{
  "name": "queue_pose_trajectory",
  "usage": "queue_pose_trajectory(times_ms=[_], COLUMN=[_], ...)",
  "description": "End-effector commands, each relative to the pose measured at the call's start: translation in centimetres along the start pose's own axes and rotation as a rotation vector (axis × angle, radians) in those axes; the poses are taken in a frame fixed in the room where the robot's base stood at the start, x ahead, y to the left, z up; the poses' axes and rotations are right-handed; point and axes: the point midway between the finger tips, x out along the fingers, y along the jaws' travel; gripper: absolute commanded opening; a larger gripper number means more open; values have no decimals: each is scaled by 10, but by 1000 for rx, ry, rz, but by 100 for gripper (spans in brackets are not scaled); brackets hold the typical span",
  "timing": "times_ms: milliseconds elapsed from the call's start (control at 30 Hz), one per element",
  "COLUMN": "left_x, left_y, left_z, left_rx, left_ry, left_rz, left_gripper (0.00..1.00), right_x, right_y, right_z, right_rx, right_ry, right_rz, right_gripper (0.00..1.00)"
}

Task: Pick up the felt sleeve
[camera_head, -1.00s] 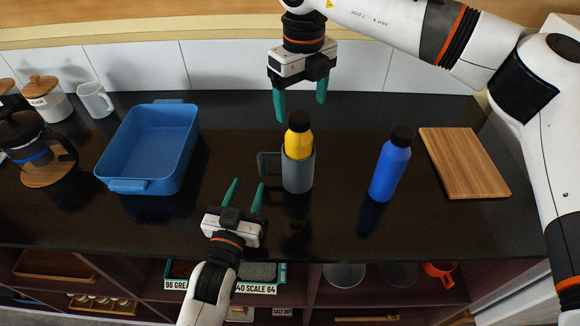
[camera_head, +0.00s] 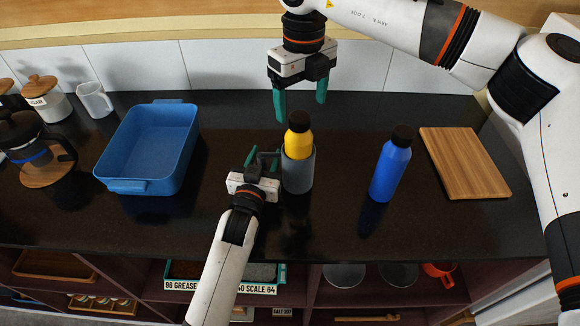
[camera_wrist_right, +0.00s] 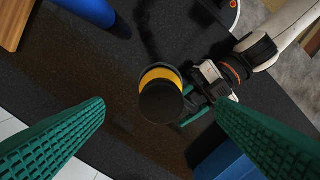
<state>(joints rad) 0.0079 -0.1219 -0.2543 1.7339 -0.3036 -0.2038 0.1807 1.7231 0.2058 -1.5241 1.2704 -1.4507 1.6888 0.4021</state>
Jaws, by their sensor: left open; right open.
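The grey felt sleeve (camera_head: 298,178) stands upright on the dark counter around a yellow bottle (camera_head: 299,145) with a black cap. Its side handle, on the left, is mostly hidden by my left gripper (camera_head: 263,155), which is open at the handle; I cannot tell whether the handle lies between its fingers. My right gripper (camera_head: 300,108) is open, pointing down above and behind the bottle. In the right wrist view the bottle's black cap (camera_wrist_right: 162,101) shows between the green fingers, and the sleeve is mostly hidden beneath it.
A blue bottle (camera_head: 391,168) stands to the right, with a wooden board (camera_head: 464,163) beyond it. A blue tray (camera_head: 150,150) is to the left. A coffee press (camera_head: 35,150), a jar (camera_head: 47,100) and a mug (camera_head: 94,100) stand far left. Counter between the bottles is clear.

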Motion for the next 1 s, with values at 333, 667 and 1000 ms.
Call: queue_pose_trajectory(times_ms=[333, 667, 1000], left_x=[3, 3, -3], left_y=[0, 0, 0], left_z=[0, 2, 7], left_rx=[-1, -3, -4], left_ry=[0, -4, -3], left_rz=[0, -1, -1], left_gripper=[31, 0, 0], right_x=[0, 0, 0], right_y=[0, 0, 0], right_z=[0, 0, 0], right_rx=[0, 0, 0], right_ry=[0, 0, 0], right_rz=[0, 0, 0], right_gripper=[79, 79, 79])
